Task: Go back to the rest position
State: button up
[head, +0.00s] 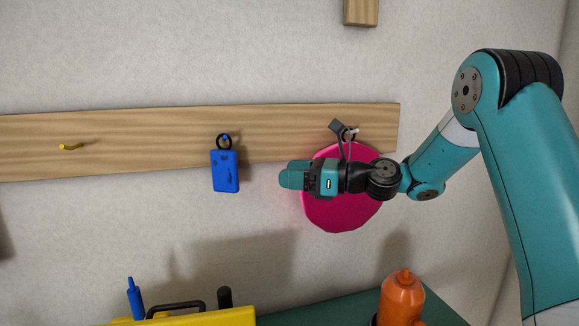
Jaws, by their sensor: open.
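My gripper (292,176) is at the middle right of the head view, pointing left, in front of the wall. Its jaws are open, and nothing shows between them. My teal arm reaches in from the right. Behind the gripper a pink round item (335,212) hangs against the wall board, partly hidden by my wrist. I cannot tell whether the wrist touches it.
A wooden board (300,125) runs along the wall. A blue tag (225,172) hangs from a blue hook; a yellow hook (70,147) is bare. Below are an orange bottle (400,300) on a green surface (440,308) and a yellow object (215,316).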

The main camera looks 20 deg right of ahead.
jog(key=s+a+f+n+g+h, duration=0.25)
jog(key=s+a+n, duration=0.25)
jog(key=s+n, duration=0.35)
jog(key=s+a+f+n+g+h, duration=0.1)
jog(key=s+a+n+g+h, duration=0.1)
jog(key=s+a+n+g, duration=0.4)
jog(key=s+d+f+n+h, duration=0.2)
jog(key=s+n+h, duration=0.1)
jog(key=s+n, duration=0.5)
jog(key=s+d+f+n+g+h, duration=0.1)
jog(key=s+d+f+n+h, duration=0.1)
jog(key=s+n, duration=0.7)
jog(key=shift+s+f+h, duration=0.35)
jog(key=shift+s+h, duration=0.3)
jog(key=shift+s, duration=0.15)
